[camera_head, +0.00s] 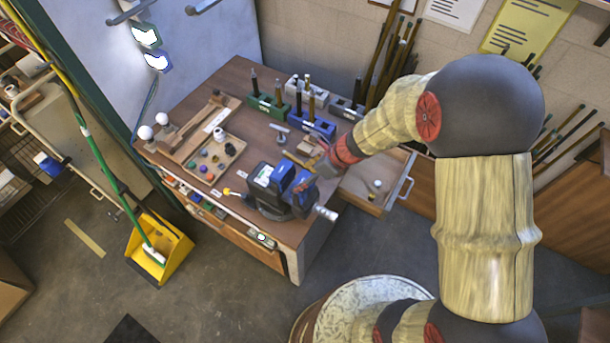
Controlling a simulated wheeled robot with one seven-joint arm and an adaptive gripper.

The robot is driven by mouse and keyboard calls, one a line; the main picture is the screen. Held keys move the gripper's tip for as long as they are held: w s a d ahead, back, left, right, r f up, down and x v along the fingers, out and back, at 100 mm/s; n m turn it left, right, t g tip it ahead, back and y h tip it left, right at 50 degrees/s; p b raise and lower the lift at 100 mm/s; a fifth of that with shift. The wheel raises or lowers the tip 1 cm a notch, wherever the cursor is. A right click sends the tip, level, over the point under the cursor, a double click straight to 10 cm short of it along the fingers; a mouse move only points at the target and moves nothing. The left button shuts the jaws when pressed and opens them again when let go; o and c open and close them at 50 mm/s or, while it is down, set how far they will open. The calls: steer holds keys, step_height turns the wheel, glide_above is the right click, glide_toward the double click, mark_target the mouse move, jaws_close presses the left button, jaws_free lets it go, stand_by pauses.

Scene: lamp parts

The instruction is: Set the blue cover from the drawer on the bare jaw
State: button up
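The dark blue-grey vise (268,204) stands at the front right corner of the wooden bench, its handle pointing right. A blue cover (283,173) shows at the upper part of its jaws. A second blue piece (302,183) shows at the right jaw, right by my gripper. My gripper (311,176) reaches down to the vise from the upper right. Its fingers are small and partly hidden, so I cannot tell whether it grips the blue piece. The open drawer (360,199) sticks out at the bench's right side, with a small pale round item inside.
A tray of small coloured parts (216,158) lies left of the vise. Green (268,107) and blue (317,126) holders with upright tools stand along the back. A yellow dustpan (160,246) stands on the floor at left. A round table (365,296) is at the front.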

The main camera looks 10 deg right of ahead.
steer(key=shift+o, duration=0.8)
steer(key=shift+s+f, duration=0.35)
steer(key=shift+s, duration=0.05)
steer(key=shift+d+r, duration=0.1)
steer(key=shift+d+r, duration=0.15)
steer(key=shift+r, duration=0.1)
steer(key=v, duration=1.1)
steer(key=shift+w+r, duration=0.3)
steer(key=shift+r, duration=0.05)
